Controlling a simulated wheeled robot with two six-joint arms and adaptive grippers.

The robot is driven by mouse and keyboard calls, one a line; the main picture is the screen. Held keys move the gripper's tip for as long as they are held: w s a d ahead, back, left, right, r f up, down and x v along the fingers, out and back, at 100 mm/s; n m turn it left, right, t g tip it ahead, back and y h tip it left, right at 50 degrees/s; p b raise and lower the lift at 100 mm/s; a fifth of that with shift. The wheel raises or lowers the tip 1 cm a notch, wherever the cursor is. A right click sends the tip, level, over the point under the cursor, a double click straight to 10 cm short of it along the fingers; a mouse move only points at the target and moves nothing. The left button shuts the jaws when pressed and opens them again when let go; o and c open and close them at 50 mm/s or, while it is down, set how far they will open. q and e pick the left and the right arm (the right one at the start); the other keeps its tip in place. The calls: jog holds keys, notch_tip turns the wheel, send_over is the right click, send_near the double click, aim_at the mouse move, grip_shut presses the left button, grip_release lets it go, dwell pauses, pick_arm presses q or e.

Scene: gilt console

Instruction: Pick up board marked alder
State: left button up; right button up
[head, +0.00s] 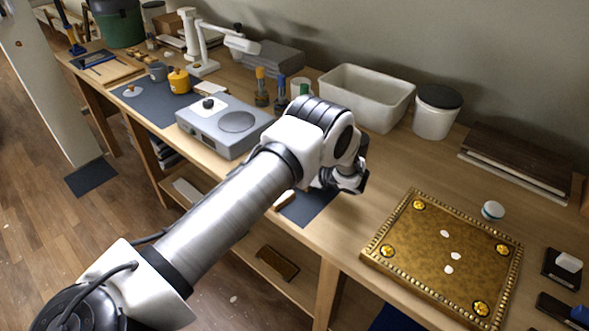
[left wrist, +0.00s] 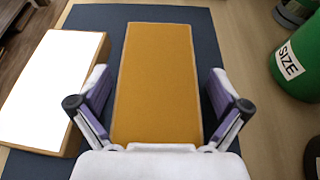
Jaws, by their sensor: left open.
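An ochre board (left wrist: 155,80) with pale edges lies flat on a dark blue mat (left wrist: 235,25) in the left wrist view. A second board (left wrist: 50,85) with a bright white top and wooden sides lies to its left. I see no readable alder mark on either. My left gripper (left wrist: 158,98) is open, with one finger on each side of the ochre board and no visible grip on it. In the head view my left gripper (head: 345,180) is over the bench by the mat (head: 312,208), and my arm hides most of the boards. My right gripper is out of view.
A green container labelled SIZE (left wrist: 298,60) stands right of the mat. A gilt panel (head: 440,238) lies on the bench to the right. A grey hotplate device (head: 215,128), white bin (head: 365,97) and lidded tub (head: 436,113) stand around. Bare bench shows between bin and panel.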

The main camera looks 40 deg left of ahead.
pick_arm(q)
jog(key=shift+s+r, duration=0.1)
jog(key=shift+r, duration=0.05)
jog(key=c, duration=1.3)
